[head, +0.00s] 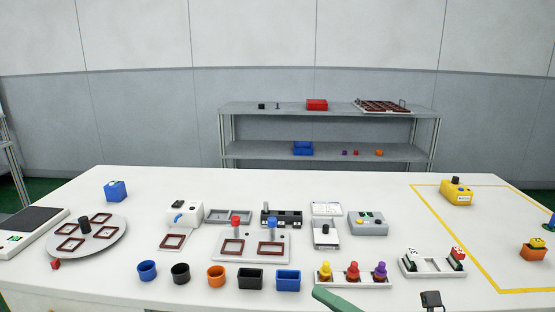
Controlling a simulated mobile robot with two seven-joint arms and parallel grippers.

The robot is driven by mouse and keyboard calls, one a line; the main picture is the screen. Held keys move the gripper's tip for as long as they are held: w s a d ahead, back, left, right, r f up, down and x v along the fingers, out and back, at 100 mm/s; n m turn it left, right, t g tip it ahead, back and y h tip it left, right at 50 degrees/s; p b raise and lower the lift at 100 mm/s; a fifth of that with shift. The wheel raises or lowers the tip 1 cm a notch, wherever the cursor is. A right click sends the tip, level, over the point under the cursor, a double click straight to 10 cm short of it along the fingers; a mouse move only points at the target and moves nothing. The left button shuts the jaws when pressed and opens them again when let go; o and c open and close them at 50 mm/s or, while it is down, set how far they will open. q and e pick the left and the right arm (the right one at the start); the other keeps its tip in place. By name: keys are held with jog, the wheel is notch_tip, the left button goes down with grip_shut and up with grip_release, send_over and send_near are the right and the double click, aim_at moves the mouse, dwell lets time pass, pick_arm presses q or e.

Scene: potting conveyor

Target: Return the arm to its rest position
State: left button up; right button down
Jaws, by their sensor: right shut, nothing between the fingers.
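My right gripper (432,300) shows at the bottom edge, right of centre, as a small dark shape, shut with nothing in it. It is in front of the white table's near edge, below the grey holder (432,267) with the white and red-topped pieces, and appears apart from it. Most of my right arm is below the picture and hidden. A green, rounded bar (335,301) slants in from the bottom edge left of the gripper; I cannot tell what it belongs to. My left gripper is not in view.
The white table (330,183) carries a round plate (118,240), several cups and boxes, and a rack (330,281) of yellow, red and purple pieces near the front. A shelf (330,153) stands behind.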

jog(key=w+d+f+m+t+h, duration=0.1)
jog(key=d+f+m+t+h, duration=0.2)
jog(key=f+m+h, duration=0.5)
jog(key=d+f+m+t+h, duration=0.25)
jog(key=f+m, duration=0.35)
jog(key=m, duration=0.6)
jog(key=s+f+m+g+h, duration=0.2)
jog(key=s+f+m+g, duration=0.3)
jog(key=s+f, duration=0.4)
jog(key=s+f+m+g+h, duration=0.25)
jog(key=s+f+m, duration=0.45)
jog(key=f, duration=0.4)
pick_arm(q)
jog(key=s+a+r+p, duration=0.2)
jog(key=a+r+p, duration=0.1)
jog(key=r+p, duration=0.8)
jog(key=p, duration=0.4)
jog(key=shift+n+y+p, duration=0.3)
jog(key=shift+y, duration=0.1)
pick_arm(e)
jog(key=d+r, duration=0.3)
jog(key=r, duration=0.8)
jog(key=shift+d+m, duration=0.15)
jog(key=shift+m, duration=0.25)
